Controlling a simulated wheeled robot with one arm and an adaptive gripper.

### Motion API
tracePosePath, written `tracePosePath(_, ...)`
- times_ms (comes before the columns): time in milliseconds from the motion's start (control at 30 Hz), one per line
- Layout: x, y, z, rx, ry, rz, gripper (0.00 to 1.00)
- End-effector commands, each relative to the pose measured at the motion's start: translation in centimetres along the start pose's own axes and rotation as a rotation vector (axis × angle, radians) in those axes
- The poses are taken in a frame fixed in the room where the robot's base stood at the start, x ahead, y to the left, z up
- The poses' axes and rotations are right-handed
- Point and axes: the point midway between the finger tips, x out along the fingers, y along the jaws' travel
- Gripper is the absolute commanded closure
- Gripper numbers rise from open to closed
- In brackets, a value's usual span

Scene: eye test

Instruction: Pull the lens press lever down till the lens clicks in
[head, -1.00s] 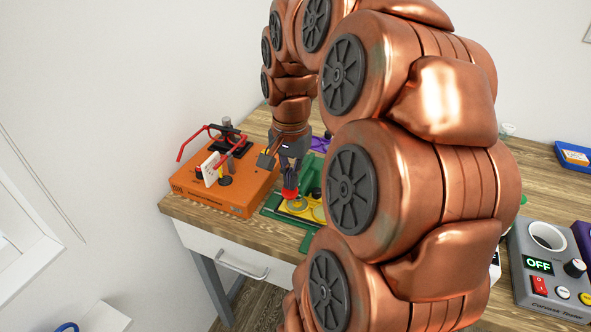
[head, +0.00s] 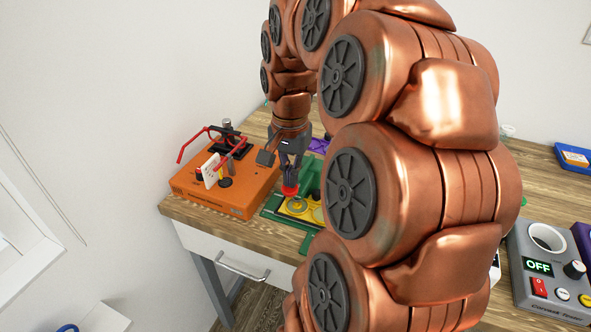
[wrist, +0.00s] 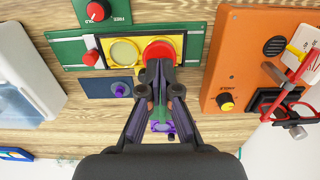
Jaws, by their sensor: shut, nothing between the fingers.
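A green device (head: 270,207) with a yellow plate stands near the table's front edge. In the wrist view its green body (wrist: 66,51) carries the yellow plate (wrist: 106,63), with a pale round lens (wrist: 123,52) set in it. A large red knob (head: 290,191) is beside the lens; it also shows in the wrist view (wrist: 158,49). I cannot tell for certain that it is the lever's end. My gripper (head: 290,182) points down, shut and empty. Its fingertips (wrist: 159,66) overlap the red knob's near edge in the wrist view; contact is unclear. My arm hides the device's right part.
An orange device (head: 222,198) with red glasses (head: 196,146) and a white card (head: 211,170) stands close to the left. A dark blue panel with a purple knob (wrist: 120,89) lies next to the green device. A grey box marked OFF (head: 540,290) is far right.

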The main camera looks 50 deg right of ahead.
Motion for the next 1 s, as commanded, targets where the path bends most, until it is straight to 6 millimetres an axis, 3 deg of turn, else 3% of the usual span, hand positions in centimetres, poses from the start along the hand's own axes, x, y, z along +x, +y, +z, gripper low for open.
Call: tracePosePath(1000, -5.0, 0.0, 0.0, 0.0, -0.001, 0.001, 1.0)
